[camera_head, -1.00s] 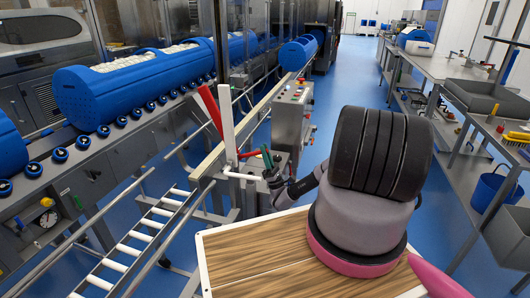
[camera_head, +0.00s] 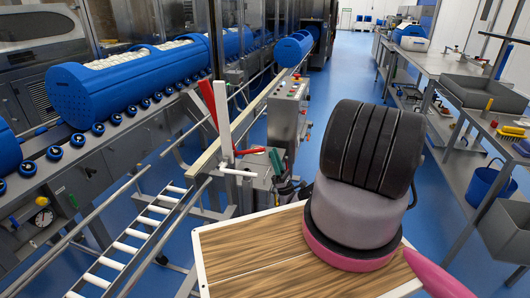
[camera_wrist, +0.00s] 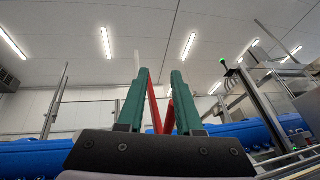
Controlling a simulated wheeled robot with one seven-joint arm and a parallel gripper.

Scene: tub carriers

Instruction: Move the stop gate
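The stop gate appears to be the upright white bar (camera_head: 223,118) with a slanted red bar (camera_head: 208,102) beside it, standing at the end of the rail by the roller track. A short white horizontal bar (camera_head: 238,172) sticks out near its foot. My gripper (camera_head: 264,156), with green fingers, is low and just right of the gate, partly hidden behind my arm. In the wrist view my gripper (camera_wrist: 160,73) has its two green fingers apart. Red bars (camera_wrist: 168,115) show in and behind the gap; I cannot tell whether they touch the fingers.
Blue tubs (camera_head: 130,82) with white contents lie on the roller conveyor at left. A ladder-like roller track (camera_head: 125,245) runs in front of it. A grey control box (camera_head: 288,108) with buttons stands behind my gripper. Steel benches (camera_head: 455,85) line the right; blue floor lies between.

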